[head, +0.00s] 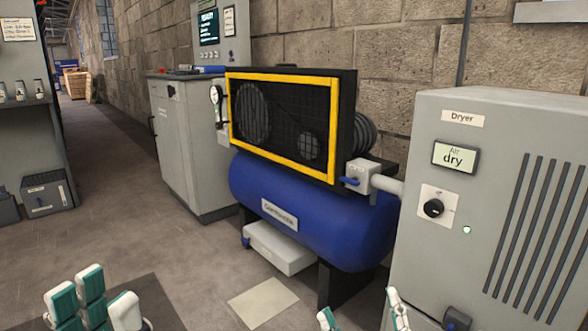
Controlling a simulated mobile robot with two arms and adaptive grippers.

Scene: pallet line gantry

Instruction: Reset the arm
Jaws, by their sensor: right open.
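My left gripper (92,305) shows at the bottom left edge, with white fingers and teal pads pointing up. Its fingertips are close together, and the picture does not show whether it is open or shut. Nothing is seen in it. My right gripper (361,314) shows only by its fingertips at the bottom edge. The tips are wide apart, so it is open, with nothing seen between them. Both grippers are in front of the compressor and appear apart from it. Most of both arms is out of view.
A blue compressor (300,222) with a yellow-framed guard (284,78) stands in the middle. A grey dryer cabinet (480,255) reading "Air dry" is close at right. A grey cabinet (190,150) stands behind, and a shelf (30,130) is at left.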

